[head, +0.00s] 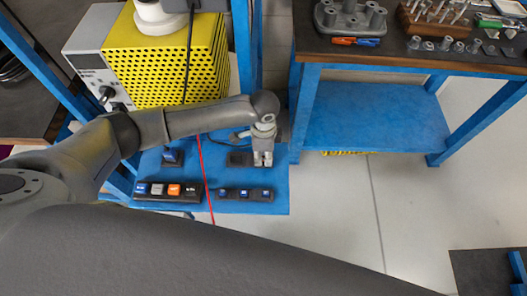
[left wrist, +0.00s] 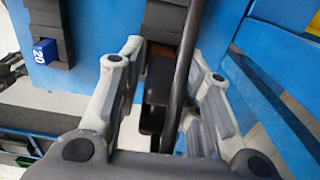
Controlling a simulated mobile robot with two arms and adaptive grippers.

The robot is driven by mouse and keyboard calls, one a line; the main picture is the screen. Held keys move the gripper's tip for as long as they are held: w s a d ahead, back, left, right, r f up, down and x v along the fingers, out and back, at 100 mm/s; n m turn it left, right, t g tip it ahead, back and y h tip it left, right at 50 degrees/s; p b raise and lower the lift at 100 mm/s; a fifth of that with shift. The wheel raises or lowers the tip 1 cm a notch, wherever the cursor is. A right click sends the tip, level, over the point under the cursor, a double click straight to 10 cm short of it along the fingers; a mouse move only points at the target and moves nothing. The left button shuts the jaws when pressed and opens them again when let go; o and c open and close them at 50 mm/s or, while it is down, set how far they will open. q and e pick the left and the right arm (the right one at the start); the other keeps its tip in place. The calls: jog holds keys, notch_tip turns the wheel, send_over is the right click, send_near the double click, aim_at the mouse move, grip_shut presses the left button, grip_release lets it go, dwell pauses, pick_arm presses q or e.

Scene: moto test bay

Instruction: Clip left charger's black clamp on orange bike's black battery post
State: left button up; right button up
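My left gripper (head: 263,160) points down over the blue shelf in the head view. In the left wrist view its two fingers (left wrist: 163,75) are apart, with a dark clamp-like piece (left wrist: 155,95) and a thick black cable (left wrist: 186,70) between them. I see no clear grip on it. The charger is likely the yellow perforated box (head: 205,50) with a grey knobbed panel (head: 92,75), at the upper left in the head view. A red cable (head: 203,165) runs down past the shelf. I see no orange bike or battery post. My right gripper is out of view.
The blue shelf (head: 280,190) carries a row of coloured blocks (head: 168,190) and dark holders (head: 244,194). A blue block marked 20 (left wrist: 44,52) shows in the left wrist view. A blue-framed workbench (head: 420,62) with tools stands right. Grey floor (head: 340,215) is clear.

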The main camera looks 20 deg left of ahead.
pick_arm(q)
grip_shut()
jog(key=shift+r, duration=0.1)
jog(key=shift+r, duration=0.55)
jog(key=s+d+r+b, duration=0.2)
jog(key=s+d+r, duration=0.5)
jog(key=s+r, duration=0.4)
jog(key=shift+s+d+r, duration=0.15)
jog(key=shift+s+r, duration=0.2)
jog(key=shift+s, duration=0.15)
